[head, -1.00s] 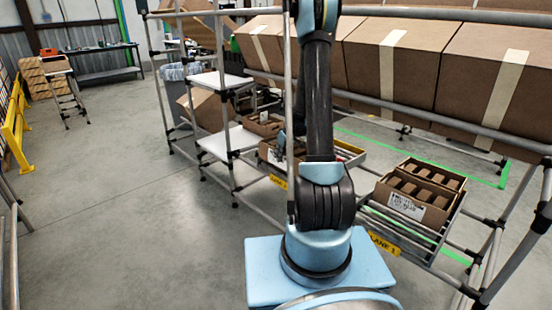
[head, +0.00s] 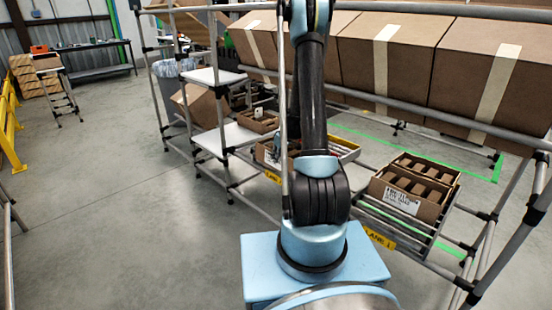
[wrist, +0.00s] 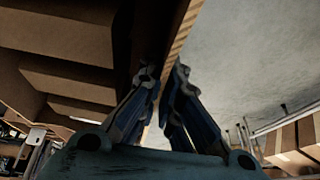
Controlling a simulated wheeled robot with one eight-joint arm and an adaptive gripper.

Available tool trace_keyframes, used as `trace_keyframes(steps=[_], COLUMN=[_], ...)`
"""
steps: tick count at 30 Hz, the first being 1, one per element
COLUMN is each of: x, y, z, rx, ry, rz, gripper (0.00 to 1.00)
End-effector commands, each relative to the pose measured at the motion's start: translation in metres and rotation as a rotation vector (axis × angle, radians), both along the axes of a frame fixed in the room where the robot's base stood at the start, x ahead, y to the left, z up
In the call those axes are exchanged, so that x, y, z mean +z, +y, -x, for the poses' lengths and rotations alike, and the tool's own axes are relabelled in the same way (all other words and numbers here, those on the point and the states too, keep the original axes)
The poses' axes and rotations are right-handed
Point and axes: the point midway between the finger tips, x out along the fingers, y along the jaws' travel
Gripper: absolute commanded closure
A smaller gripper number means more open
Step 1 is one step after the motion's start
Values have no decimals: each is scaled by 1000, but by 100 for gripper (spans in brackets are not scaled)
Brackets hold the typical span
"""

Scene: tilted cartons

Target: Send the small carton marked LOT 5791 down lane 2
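A small open carton (head: 266,154) with a white label sits behind the arm, above a yellow lane sign (head: 273,177) whose number is obscured. The label is too small to read. My gripper is mostly hidden behind my arm in the head view, close to this carton. In the wrist view my gripper (wrist: 164,72) has its fingertips close together, one on each side of a cardboard wall (wrist: 181,30), and appears shut on it. The carton's inside, with brown dividers (wrist: 75,75), shows at left. Another divided carton (head: 405,200), its label unreadable, sits above the LANE 1 sign (head: 379,238).
Another small carton (head: 258,122) sits farther back. Large taped cartons (head: 490,80) lie tilted on the upper rack, behind a grey rail (head: 440,122). White shelves (head: 232,136) stand left of the arm. Open floor (head: 110,220) lies at left.

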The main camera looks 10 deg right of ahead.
Motion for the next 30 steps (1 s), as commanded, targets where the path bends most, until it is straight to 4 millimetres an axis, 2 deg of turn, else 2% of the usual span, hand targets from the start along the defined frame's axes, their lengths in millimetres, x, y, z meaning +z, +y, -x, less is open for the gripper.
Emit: trace_keyframes(steps=[29, 30], x=[-2, -2], y=[1, 1], z=[0, 0], rx=[0, 0], ry=[0, 0], rz=[0, 0], gripper=[100, 92])
